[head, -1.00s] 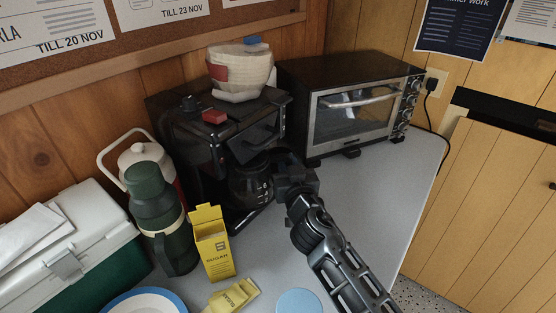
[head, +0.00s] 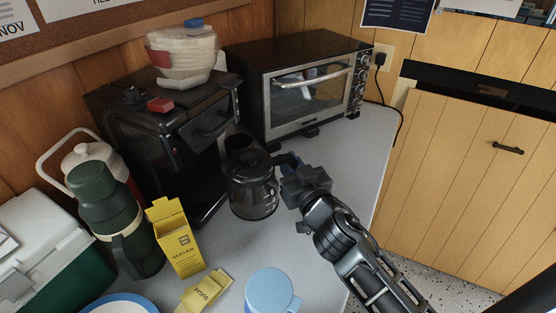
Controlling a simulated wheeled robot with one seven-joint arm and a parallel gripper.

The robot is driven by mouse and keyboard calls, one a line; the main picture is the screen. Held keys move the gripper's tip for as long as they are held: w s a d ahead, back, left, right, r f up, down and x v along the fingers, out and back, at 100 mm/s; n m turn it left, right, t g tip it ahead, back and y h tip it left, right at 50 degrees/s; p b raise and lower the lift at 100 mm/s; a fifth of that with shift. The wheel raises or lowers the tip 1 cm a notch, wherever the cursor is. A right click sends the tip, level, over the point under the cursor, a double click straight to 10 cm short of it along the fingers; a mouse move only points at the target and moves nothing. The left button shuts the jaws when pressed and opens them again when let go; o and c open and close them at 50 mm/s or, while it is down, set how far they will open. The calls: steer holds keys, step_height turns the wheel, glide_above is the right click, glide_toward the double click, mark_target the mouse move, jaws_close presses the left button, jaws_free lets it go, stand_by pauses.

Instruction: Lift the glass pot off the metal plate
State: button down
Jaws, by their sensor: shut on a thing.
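The glass pot (head: 252,194) is a clear carafe with a black lid and handle, in the head view near the middle. It is out in front of the black coffee maker (head: 165,135). My gripper (head: 290,170) is shut on the pot's handle at its right side. The pot looks upright and seems held above the counter, though the gap under it is hard to judge. The metal plate in the coffee maker's base is not clearly visible.
A toaster oven (head: 300,85) stands behind to the right. A yellow sugar box (head: 178,238), a green flask (head: 108,215) and a blue cup (head: 270,292) stand at the front and left. The counter (head: 345,160) is clear right of the pot.

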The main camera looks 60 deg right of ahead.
steer(key=shift+s+r, duration=0.2)
steer(key=shift+s, duration=0.45)
steer(key=shift+s+r, duration=0.15)
steer(key=shift+s, duration=0.45)
steer(key=shift+s+b, duration=0.5)
steer(key=shift+s, duration=6.95)
steer(key=r+p, duration=0.5)
steer(key=shift+d+r, duration=0.2)
steer(key=shift+d, duration=0.1)
steer(key=shift+s, duration=0.15)
